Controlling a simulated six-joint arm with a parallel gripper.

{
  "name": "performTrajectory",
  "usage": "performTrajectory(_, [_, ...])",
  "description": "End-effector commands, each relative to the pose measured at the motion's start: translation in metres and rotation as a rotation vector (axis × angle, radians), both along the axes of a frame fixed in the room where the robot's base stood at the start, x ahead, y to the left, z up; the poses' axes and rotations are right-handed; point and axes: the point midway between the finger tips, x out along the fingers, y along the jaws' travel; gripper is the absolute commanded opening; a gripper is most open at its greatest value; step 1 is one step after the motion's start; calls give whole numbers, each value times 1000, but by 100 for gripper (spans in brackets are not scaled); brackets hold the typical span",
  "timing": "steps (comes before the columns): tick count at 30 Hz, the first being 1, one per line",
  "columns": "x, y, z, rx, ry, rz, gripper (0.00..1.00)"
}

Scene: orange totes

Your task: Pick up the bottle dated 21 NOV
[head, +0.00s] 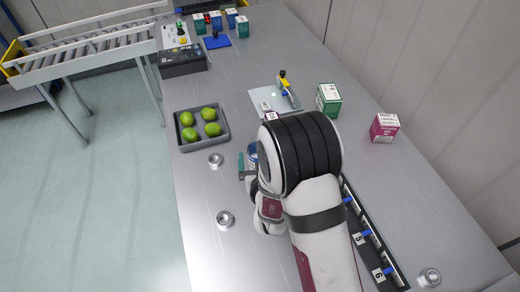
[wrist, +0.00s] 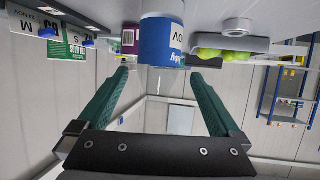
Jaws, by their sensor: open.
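A blue bottle (wrist: 158,42) with a white label stands on the table, upside down in the wrist view. The label shows "NOV" in part; I cannot read the day. In the head view a sliver of the blue bottle (head: 252,154) shows, the rest hidden behind my arm. My gripper (wrist: 160,75) is open with its green fingers apart, and the bottle appears in line with the gap, around or just beyond the fingertips. No grip on it shows. In the head view one teal finger of my gripper (head: 242,165) shows beside the bottle.
A grey tray (head: 182,146) with several green fruits lies left of the gripper. Metal rings (head: 216,160) sit nearby. A green box (head: 328,98) and a magenta box (head: 385,127) stand to the right. A numbered rail (head: 372,248) runs along the right side. A conveyor (head: 85,55) stands far left.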

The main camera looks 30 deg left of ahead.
Motion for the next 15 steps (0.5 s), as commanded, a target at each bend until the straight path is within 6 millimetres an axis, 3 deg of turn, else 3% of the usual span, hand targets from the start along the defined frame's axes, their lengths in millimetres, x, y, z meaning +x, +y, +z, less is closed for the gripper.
performTrajectory(15, [60, 37, -32, 0, 0, -1, 100])
